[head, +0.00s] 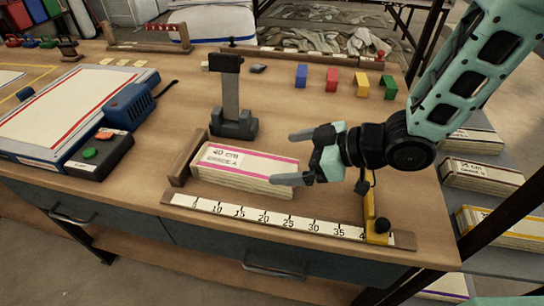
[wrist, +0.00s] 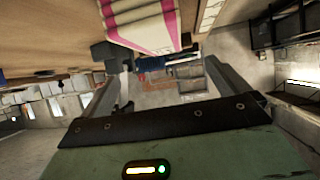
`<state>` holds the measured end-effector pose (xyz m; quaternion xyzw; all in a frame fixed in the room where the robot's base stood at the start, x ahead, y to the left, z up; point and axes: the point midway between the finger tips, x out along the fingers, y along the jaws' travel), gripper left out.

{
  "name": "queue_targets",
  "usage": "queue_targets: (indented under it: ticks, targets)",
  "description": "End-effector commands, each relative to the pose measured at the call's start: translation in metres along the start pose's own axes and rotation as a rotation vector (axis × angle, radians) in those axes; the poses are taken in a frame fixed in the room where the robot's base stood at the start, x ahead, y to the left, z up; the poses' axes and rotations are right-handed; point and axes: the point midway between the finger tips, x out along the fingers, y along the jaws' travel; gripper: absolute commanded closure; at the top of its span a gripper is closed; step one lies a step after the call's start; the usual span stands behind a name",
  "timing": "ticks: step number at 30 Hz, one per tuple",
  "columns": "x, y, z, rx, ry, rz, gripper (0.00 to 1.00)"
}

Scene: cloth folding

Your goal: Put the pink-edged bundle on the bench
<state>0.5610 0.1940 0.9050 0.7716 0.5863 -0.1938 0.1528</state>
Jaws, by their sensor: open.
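The pink-edged bundle (head: 235,172), a flat stack of folded cream cloth with a label reading "40 CM GRADE A", lies on the workbench (head: 330,110) behind a ruler. Its pink stripes also show at the top of the wrist view (wrist: 140,22). My gripper (head: 288,157) is open and empty at the bundle's right end, its fingers pointing left. In the wrist view the two fingers (wrist: 162,75) are spread wide with nothing between them. Whether a finger touches the bundle I cannot tell.
A ruler (head: 275,222) with a yellow stop (head: 377,222) runs along the front. A wooden block (head: 187,158) stands at the bundle's left, a grey stand (head: 232,122) behind. Coloured blocks (head: 332,82) stand farther back. Other bundles (head: 480,177) lie on shelves at right.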

Motion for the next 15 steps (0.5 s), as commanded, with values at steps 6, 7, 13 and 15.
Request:
queue_targets:
  ticks: [6, 7, 13, 15]
  targets:
    - [-0.015, 0.0, 0.0, 0.0, 0.0, 0.0, 0.0]
    - [-0.015, 0.0, 0.0, 0.0, 0.0, 0.0, 0.0]
    - [-0.017, 0.002, 0.0, -0.001, -0.031, 0.022, 0.0]
    - [-0.021, 0.006, 0.0, 0.004, -0.088, 0.065, 0.0]
